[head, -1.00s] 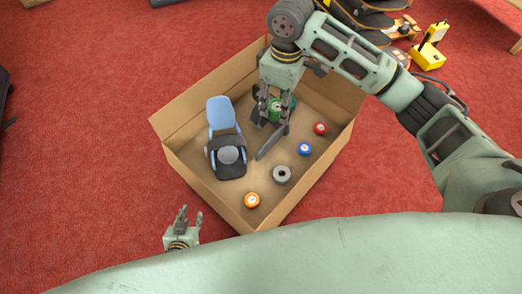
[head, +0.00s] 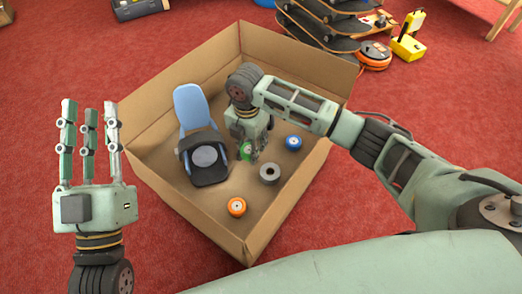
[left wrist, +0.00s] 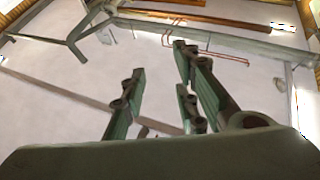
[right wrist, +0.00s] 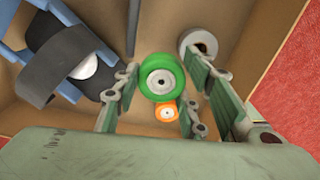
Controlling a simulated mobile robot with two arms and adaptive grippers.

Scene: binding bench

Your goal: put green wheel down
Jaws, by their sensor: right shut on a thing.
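The green wheel (right wrist: 161,77) is between the fingers of my right gripper (right wrist: 165,95), which is shut on it. In the head view the green wheel (head: 246,151) shows partly behind the right gripper (head: 253,150), inside the cardboard box (head: 290,212). From these views I cannot tell whether the wheel touches the box floor. My left gripper (head: 88,140) is raised outside the box at the left, fingers spread, open and empty. In the left wrist view its fingers (left wrist: 165,100) point at the ceiling with nothing between them.
In the box are a blue and black chair-like object (head: 200,130), a grey wheel (head: 270,173), an orange wheel (head: 236,207) and a blue wheel (head: 293,142). Skateboards (head: 325,25) and a yellow device (head: 408,45) stand behind the box. Red carpet surrounds it.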

